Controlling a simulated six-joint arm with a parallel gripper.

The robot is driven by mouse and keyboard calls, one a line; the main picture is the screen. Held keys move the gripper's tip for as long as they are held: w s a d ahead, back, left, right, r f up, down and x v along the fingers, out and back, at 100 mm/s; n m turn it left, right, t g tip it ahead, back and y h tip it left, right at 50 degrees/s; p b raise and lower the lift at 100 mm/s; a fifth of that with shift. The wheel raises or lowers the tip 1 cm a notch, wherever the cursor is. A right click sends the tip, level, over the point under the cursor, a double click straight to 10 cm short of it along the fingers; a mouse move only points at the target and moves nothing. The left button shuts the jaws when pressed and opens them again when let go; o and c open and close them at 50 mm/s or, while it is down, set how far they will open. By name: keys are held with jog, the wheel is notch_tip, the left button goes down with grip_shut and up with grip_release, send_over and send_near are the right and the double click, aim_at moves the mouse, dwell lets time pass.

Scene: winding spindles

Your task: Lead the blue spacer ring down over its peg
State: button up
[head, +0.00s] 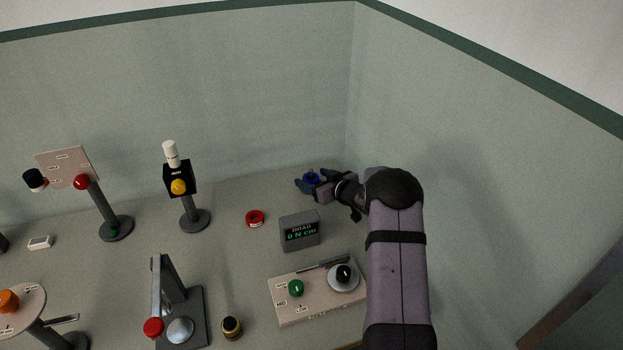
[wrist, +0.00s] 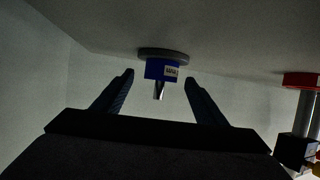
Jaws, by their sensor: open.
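The blue spacer ring (wrist: 155,69) is around its peg (wrist: 159,91), close against the grey round base (wrist: 164,53); the wrist view appears upside down. The narrow peg tip sticks out past the ring, and a white label shows on the ring's side. My gripper (wrist: 160,74) is open, with one dark finger on each side of the ring and a visible gap to both. In the head view the blue ring (head: 312,178) shows small between the fingers of my gripper (head: 310,179), near the back corner. The base is hard to make out there.
A grey readout box (head: 300,231) stands in front of my gripper. A red ring (head: 255,218) lies to the left, with a black-headed stand (head: 195,220) beyond it. A panel with knobs (head: 316,290) is nearer. Walls (head: 400,110) close off the back and right.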

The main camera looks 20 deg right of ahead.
jog(key=shift+b+v, duration=0.35)
jog(key=shift+v, duration=2.3)
jog(key=shift+a+r+h, duration=0.1)
jog(key=shift+r+h, duration=0.2)
jog(key=shift+r, duration=0.3)
jog(key=s+a+r+g+h+p, duration=0.4)
jog(key=s+r+g+h+p, duration=0.1)
jog(key=s+r, duration=0.5)
jog(key=s+a+f+m+g, duration=0.1)
jog(key=s+a+f+g, duration=0.1)
jog(key=s, duration=0.8)
jog(key=s+a+f+m+g+y, duration=0.1)
jog(key=s+a+f+g, duration=0.1)
jog(key=s, duration=0.8)
jog(key=s+a+f+m+g+y, duration=0.1)
jog(key=s+a+g, duration=0.3)
jog(key=s, duration=0.6)
jog(key=shift+s+a+f, duration=0.25)
jog(key=shift+a+f, duration=0.5)
jog(key=shift+a, duration=0.05)
